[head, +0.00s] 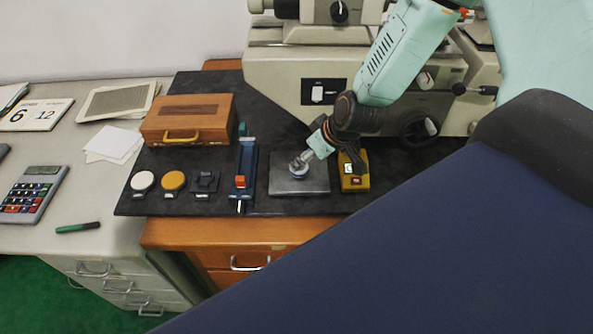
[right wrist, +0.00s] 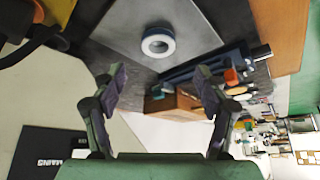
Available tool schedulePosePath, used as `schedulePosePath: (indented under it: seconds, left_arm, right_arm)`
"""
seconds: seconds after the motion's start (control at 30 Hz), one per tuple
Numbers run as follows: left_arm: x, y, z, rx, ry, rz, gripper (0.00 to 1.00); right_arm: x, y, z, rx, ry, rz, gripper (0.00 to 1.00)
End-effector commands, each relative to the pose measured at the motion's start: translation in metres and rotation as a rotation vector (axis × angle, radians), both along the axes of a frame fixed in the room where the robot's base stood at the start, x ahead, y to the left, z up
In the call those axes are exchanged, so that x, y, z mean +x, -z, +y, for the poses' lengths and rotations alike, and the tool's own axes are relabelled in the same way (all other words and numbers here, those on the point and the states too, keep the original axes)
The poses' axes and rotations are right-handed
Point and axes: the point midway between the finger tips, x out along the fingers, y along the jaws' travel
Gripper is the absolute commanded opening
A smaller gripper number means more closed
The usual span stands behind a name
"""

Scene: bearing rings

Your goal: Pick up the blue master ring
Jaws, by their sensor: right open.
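The blue master ring (right wrist: 158,42) lies flat on a grey metal plate (right wrist: 185,20) in the right wrist view, with a pale inner rim around a dark hole. In the head view the ring (head: 299,173) is partly hidden beneath my right gripper (head: 304,160), on the same plate (head: 315,187). My right gripper (right wrist: 157,80) is open and empty in its wrist view, with its two fingers apart and the ring beyond their tips, between their lines. I cannot tell the exact gap to the ring. My left gripper is not in view.
A blue slide fixture (head: 246,172) stands left of the plate and a yellow block (head: 354,180) right of it. White and amber discs (head: 172,181) and a wooden case (head: 188,118) are farther left. A large beige machine (head: 285,75) stands behind.

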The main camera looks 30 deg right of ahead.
Motion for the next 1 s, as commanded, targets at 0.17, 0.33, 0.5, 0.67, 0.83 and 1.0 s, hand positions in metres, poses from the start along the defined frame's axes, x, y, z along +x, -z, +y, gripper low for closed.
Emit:
schedulePosePath:
  seconds: [0.17, 0.33, 0.5, 0.67, 0.83, 1.0]
  left_arm:
    - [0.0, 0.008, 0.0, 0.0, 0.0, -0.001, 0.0]
    - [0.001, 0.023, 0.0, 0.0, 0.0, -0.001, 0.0]
    - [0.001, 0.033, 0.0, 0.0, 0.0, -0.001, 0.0]
    - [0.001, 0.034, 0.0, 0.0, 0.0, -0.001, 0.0]
    - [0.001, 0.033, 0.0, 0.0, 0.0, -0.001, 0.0]
    - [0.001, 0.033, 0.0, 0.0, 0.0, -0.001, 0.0]
  right_arm:
    - [0.004, 0.011, 0.001, -0.002, 0.0, 0.001, 0.73]
    - [0.01, 0.035, 0.004, -0.003, -0.003, 0.001, 0.73]
    - [0.019, 0.051, 0.007, -0.002, -0.003, 0.001, 0.73]
    - [0.023, 0.054, 0.008, 0.0, -0.001, 0.0, 0.73]
    - [0.023, 0.053, 0.008, 0.0, 0.0, 0.0, 0.73]
    - [0.023, 0.053, 0.008, 0.0, 0.0, 0.0, 0.58]
